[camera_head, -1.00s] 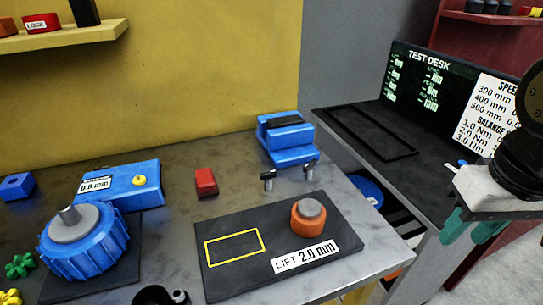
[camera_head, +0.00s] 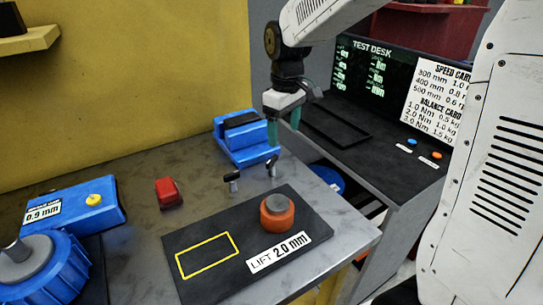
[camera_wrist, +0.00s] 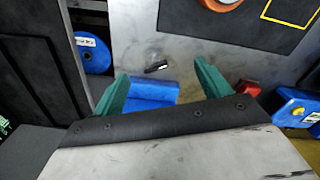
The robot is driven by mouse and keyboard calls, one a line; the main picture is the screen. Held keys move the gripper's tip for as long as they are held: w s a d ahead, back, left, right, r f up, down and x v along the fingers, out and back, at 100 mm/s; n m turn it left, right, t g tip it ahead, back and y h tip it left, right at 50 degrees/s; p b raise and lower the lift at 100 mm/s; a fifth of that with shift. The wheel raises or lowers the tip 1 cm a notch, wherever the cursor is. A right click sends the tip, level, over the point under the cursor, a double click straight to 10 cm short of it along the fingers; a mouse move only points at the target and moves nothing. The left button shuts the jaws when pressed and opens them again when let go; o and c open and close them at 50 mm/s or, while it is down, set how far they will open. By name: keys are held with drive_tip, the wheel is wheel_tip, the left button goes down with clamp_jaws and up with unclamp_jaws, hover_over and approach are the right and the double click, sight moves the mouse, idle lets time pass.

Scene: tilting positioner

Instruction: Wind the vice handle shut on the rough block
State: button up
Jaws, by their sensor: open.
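The blue vice (camera_head: 240,150) stands at the back right of the bench, with a dark block (camera_head: 240,122) between its upper parts; I cannot tell if this is the rough block or how tightly it sits. In front of the vice are two small black-topped handles, one at left (camera_head: 231,179) and one at right (camera_head: 272,164). My gripper (camera_head: 284,137) is open and empty above the vice's right side, near the right handle. In the wrist view the green fingers straddle part of the blue vice (camera_wrist: 152,90), with one black handle (camera_wrist: 156,67) beyond them.
A black mat (camera_head: 192,287) with an orange knob (camera_head: 277,217) lies in front. A red block (camera_head: 168,192) sits left of the handles. A blue gauge unit (camera_head: 70,215) is further left. The test desk (camera_head: 385,165) stands at right, beyond a gap.

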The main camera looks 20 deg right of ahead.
drive_tip(key=n, duration=0.1)
hover_over(272, 158)
drive_tip(key=f, duration=0.4)
drive_tip(key=shift+s+f, duration=0.2)
drive_tip(key=shift+s, duration=0.15)
drive_tip(key=shift+w+f, duration=0.25)
drive_tip(key=shift+f, duration=0.1)
wheel_tip(272, 158, down, 8)
drive_tip(key=shift+r, duration=0.25)
drive_tip(key=c, duration=1)
